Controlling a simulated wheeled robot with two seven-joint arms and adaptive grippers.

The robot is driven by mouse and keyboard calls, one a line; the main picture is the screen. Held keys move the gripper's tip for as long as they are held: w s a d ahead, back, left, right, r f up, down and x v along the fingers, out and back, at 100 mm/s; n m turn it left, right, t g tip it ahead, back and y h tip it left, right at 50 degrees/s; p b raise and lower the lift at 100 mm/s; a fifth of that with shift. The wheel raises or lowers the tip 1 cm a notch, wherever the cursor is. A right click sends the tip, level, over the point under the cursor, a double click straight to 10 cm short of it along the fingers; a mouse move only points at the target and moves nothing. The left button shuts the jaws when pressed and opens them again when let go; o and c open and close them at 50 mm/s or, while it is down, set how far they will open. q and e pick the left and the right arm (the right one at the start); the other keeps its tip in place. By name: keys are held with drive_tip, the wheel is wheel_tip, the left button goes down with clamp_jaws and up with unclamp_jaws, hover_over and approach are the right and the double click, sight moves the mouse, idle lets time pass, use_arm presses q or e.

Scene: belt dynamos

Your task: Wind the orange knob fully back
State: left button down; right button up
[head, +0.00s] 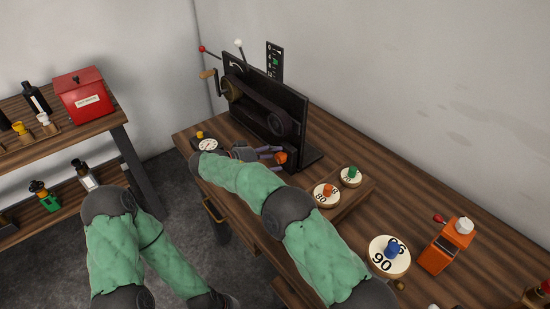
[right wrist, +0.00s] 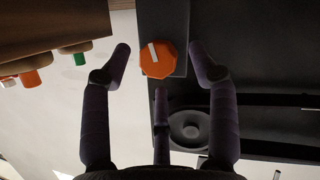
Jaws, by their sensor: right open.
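The orange knob (head: 282,157) sits low on the black belt machine (head: 262,105). In the right wrist view the orange knob (right wrist: 157,64) is faceted and bears a white pointer line, tilted slightly from upright. My right gripper (head: 272,153) is at the knob. In the right wrist view its open fingers (right wrist: 160,62) stand to the left and right of the knob, with visible gaps, and a third finger is below it. None is seen touching it. My left arm is at the lower left; its gripper is outside the frame.
On the bench (head: 340,154) are a dial with an orange knob (head: 326,195), one with a green knob (head: 351,177), a larger dial with a blue knob (head: 389,257) and an orange box (head: 447,246). A gauge (head: 208,145) stands left. A shelf with a red box (head: 83,95) is farther left.

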drive_tip(key=v, duration=1)
drive_tip(key=shift+a, duration=0.3)
